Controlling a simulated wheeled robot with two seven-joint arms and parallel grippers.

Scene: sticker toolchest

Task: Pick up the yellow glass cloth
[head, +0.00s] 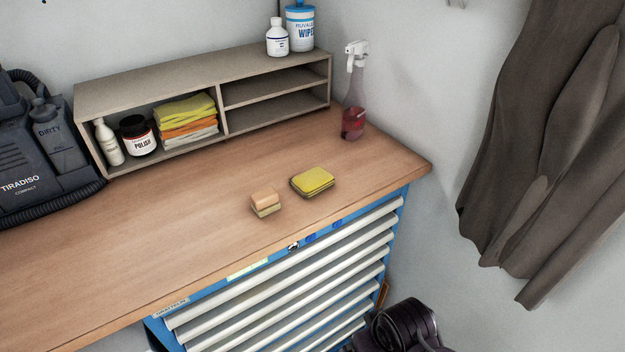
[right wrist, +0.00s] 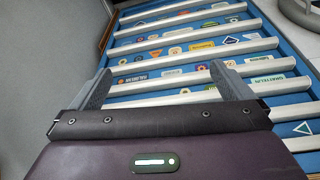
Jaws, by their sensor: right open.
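A folded yellow cloth (head: 185,108) lies on top of a stack in the shelf's left compartment, over orange and white cloths. A flat yellow pad or folded cloth (head: 313,180) with a darker underside lies on the bench; I cannot tell which of the two is the glass cloth. My right gripper (right wrist: 160,70) is open and empty in the right wrist view, in front of the drawer fronts and away from both yellow things. In the head view, my dark right arm shows at the bottom right, below the bench top. My left gripper is not in view.
The wooden bench (head: 150,235) is mostly clear. A small sponge block (head: 265,203) lies left of the yellow pad. The grey shelf (head: 222,110) holds a white bottle (head: 108,142) and a polish jar (head: 138,135). A spray bottle (head: 353,95) stands right of it. Blue drawers (head: 290,285) are below.

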